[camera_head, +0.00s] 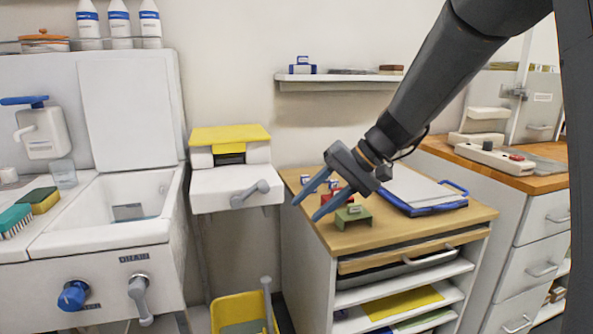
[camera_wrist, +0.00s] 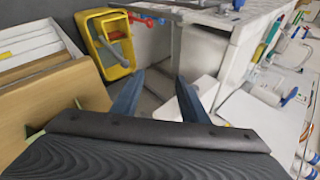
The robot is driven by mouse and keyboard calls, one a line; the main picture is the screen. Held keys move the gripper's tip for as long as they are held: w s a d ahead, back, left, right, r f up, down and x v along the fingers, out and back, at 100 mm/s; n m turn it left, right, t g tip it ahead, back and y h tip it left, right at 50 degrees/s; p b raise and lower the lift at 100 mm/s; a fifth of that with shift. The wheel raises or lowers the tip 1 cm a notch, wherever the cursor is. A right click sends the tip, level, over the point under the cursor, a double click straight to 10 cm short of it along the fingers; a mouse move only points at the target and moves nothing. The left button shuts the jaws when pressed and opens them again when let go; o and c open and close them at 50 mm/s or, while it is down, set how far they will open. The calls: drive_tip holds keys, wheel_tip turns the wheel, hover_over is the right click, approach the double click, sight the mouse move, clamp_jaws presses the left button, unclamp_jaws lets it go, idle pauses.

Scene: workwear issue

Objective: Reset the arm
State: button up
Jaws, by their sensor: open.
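My arm comes in from the upper right in the head view. My gripper (camera_head: 308,205) is open, with its two blue-grey fingers apart and nothing between them. It hangs at the left edge of the wooden-topped cabinet (camera_head: 440,232), its fingertips pointing left and down. In the wrist view the open fingers (camera_wrist: 158,98) show above the dark gripper body, with floor and grey fixtures beyond them.
Near my gripper on the cabinet top are a green block (camera_head: 353,216), small red items and a blue-edged clipboard (camera_head: 425,190). A white sink (camera_head: 130,205) stands left, a yellow-topped dispenser (camera_head: 230,165) at centre. A yellow bin (camera_head: 240,312) sits low; a wall shelf (camera_head: 335,79) is behind.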

drive_tip(key=s+d+f+h+p, duration=0.1)
drive_tip(key=s+d+h+p, duration=0.1)
drive_tip(key=s+d, duration=0.3)
drive_tip(key=s+d+f+h+p, duration=0.2)
drive_tip(key=s+d, duration=0.3)
drive_tip(key=s, duration=0.7)
drive_tip(key=s+d+f+g+h+p, duration=0.1)
drive_tip(key=s+d+h+p, duration=0.3)
drive_tip(key=s, duration=0.4)
drive_tip(key=shift+s+d+f+h, duration=0.3)
drive_tip(key=shift+d+f, duration=0.15)
drive_tip(key=shift+d, duration=0.15)
